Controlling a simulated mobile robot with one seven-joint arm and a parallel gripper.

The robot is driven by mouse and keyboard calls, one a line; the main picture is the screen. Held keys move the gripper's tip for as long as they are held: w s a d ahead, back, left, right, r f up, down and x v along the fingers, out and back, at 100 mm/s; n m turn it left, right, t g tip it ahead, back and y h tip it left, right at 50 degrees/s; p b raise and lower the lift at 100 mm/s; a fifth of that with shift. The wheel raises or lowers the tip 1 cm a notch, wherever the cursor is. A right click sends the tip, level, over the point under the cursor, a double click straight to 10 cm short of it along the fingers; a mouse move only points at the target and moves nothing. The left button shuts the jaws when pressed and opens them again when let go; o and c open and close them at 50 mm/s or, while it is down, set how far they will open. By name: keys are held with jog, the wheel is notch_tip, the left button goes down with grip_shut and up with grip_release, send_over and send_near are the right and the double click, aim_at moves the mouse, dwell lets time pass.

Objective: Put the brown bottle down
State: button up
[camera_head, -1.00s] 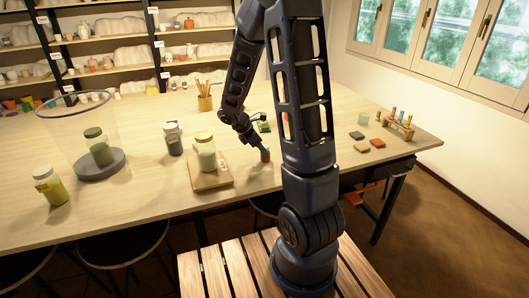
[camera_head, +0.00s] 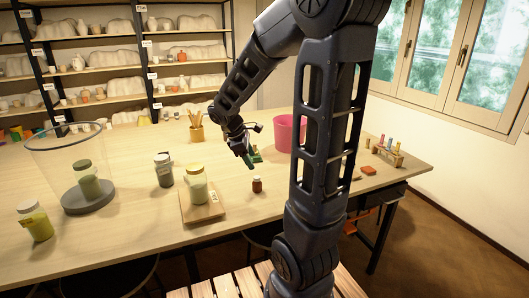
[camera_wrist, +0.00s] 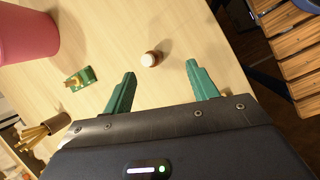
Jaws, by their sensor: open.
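The small brown bottle (camera_head: 257,185) with a pale cap stands upright on the wooden table (camera_head: 150,222), right of the square board. In the wrist view the bottle (camera_wrist: 150,59) shows beyond the fingertips, apart from them. My gripper (camera_head: 247,160) is above the table, up and to the left of the bottle in the head view. Its green fingers are spread with nothing between them in the wrist view (camera_wrist: 160,78).
A pink bucket (camera_head: 287,133) and a green item (camera_head: 254,155) stand behind the bottle. A yellow-lidded jar (camera_head: 196,184) sits on the board (camera_head: 214,210) to its left. A pencil cup (camera_head: 197,133) is farther back. Table around the bottle is clear.

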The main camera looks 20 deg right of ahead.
jog(key=s+r+m+t+y, duration=0.2)
jog(key=s+r+m, duration=0.3)
jog(key=s+m, duration=0.1)
jog(key=s+r+m+t+y, duration=0.2)
jog(key=s+r+m, duration=0.3)
jog(key=s+m, duration=0.2)
jog(key=shift+s+y, duration=0.4)
jog(key=shift+s, duration=0.9)
jog(key=shift+d, duration=0.1)
